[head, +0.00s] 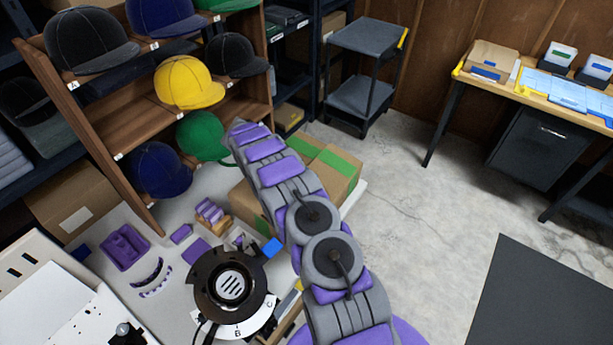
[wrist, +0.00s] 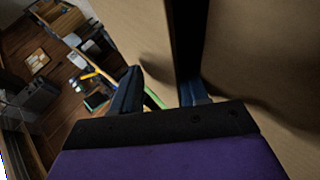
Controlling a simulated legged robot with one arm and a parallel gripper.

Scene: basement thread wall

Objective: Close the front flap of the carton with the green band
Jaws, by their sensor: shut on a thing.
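The carton with the green band (head: 349,171) stands on the light table, partly behind my arm in the head view. Green strips cross its tan cardboard. Its front flap cannot be made out there. In the wrist view, tan cardboard (wrist: 260,50) fills the right side, and a panel (wrist: 150,35) reaches between the fingers. A thin green strip shows near the fingers. My gripper (wrist: 160,85) is shut on this panel, which looks like the carton's flap; a dark gap lies beside it. My gripper cannot be made out in the head view.
A wooden shelf with caps (head: 183,82) stands at the back left. Purple items (head: 124,246) and a black round device (head: 232,288) lie on the table near the carton. A workbench (head: 545,95) is at the right. The concrete floor between is clear.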

